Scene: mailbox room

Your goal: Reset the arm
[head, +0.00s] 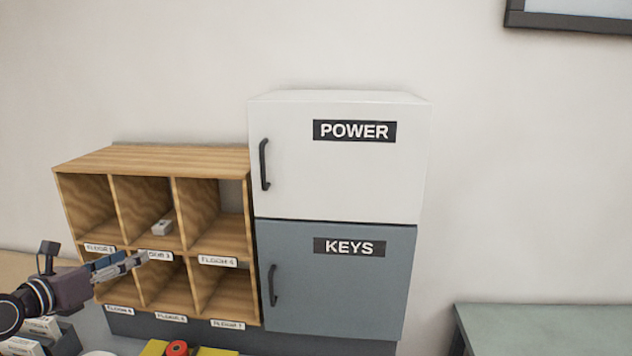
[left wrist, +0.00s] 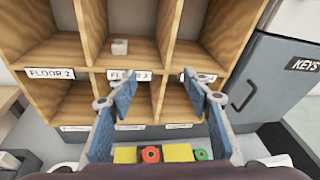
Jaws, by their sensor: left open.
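My left gripper (head: 130,262) comes in from the left in the head view, in front of the wooden pigeonhole shelf (head: 180,160). In the left wrist view its two blue-padded fingers (left wrist: 158,100) are spread apart with nothing between them. A small white box (head: 162,228) lies in the upper middle compartment, above the floor 3 label; it also shows in the left wrist view (left wrist: 120,47). The gripper is in front of and below that box, apart from it. My right gripper is in neither view.
A white POWER cabinet (head: 340,170) stands above a grey-blue KEYS cabinet (head: 335,285), right of the shelf; both doors look shut. Below the shelf are a yellow block (left wrist: 178,152), a red roll (left wrist: 151,154) and a green roll (left wrist: 201,155). A green-topped table (head: 540,325) is at right.

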